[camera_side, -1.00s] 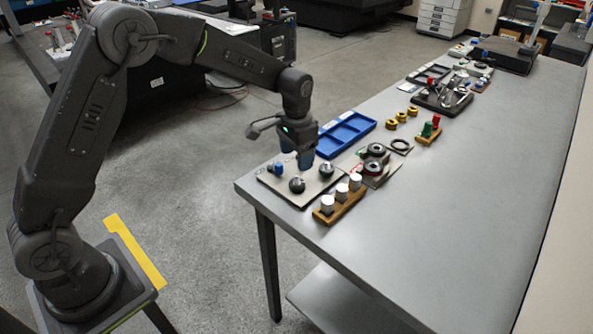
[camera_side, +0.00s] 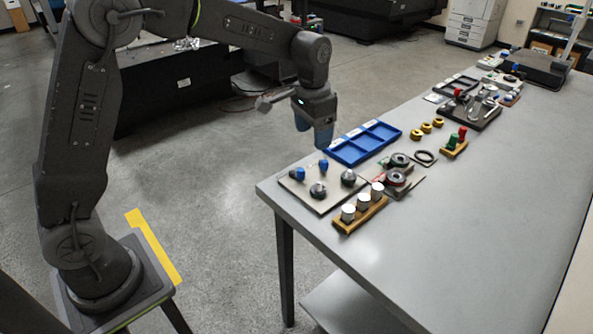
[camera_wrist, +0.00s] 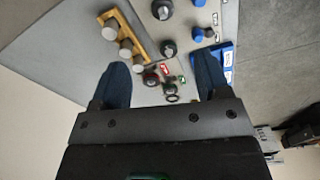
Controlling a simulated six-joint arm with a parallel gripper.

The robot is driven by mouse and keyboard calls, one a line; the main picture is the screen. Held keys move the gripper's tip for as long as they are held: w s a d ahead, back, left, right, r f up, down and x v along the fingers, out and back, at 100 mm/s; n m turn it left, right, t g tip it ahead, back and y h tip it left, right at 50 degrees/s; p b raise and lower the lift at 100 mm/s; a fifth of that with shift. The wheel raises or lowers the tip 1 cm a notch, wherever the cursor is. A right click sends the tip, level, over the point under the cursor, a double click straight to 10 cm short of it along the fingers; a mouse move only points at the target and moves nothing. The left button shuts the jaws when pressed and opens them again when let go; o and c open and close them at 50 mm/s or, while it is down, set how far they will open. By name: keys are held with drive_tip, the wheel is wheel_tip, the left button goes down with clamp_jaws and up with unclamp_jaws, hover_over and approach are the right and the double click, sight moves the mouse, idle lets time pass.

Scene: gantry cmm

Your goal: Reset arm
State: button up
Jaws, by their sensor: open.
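My gripper (camera_side: 312,132) hangs above the near left corner of the grey table, with its blue fingers pointing down. In the wrist view my gripper (camera_wrist: 163,85) has its two blue fingers wide apart with nothing between them. Below it in the side view lies a light plate (camera_side: 312,202) that carries black knobs (camera_side: 318,190) and blue knobs (camera_side: 299,173). The fingers are clear of the plate and the knobs.
A blue divided tray (camera_side: 366,143) lies behind the plate. A wooden block with white-topped cylinders (camera_side: 363,203) stands at the front. Black-and-red round parts (camera_side: 396,178) lie beside it. Several fixtures line the far table (camera_side: 480,190), whose right side is bare.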

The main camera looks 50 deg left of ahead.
drive_tip(key=s+r+n+t, duration=0.1)
drive_tip(key=s+r, duration=0.3)
drive_tip(key=s, duration=0.3)
drive_tip(key=s+r+t, duration=0.2)
drive_tip(key=s+r, duration=0.3)
drive_tip(key=s, duration=0.2)
drive_tip(key=s+f+n+t, duration=0.1)
drive_tip(key=s+f+t, duration=0.1)
drive_tip(key=s, duration=1)
drive_tip(key=shift+s+f+n, duration=0.15)
drive_tip(key=shift+s+n, duration=0.05)
drive_tip(key=shift+n, duration=0.1)
drive_tip(key=shift+w, duration=0.1)
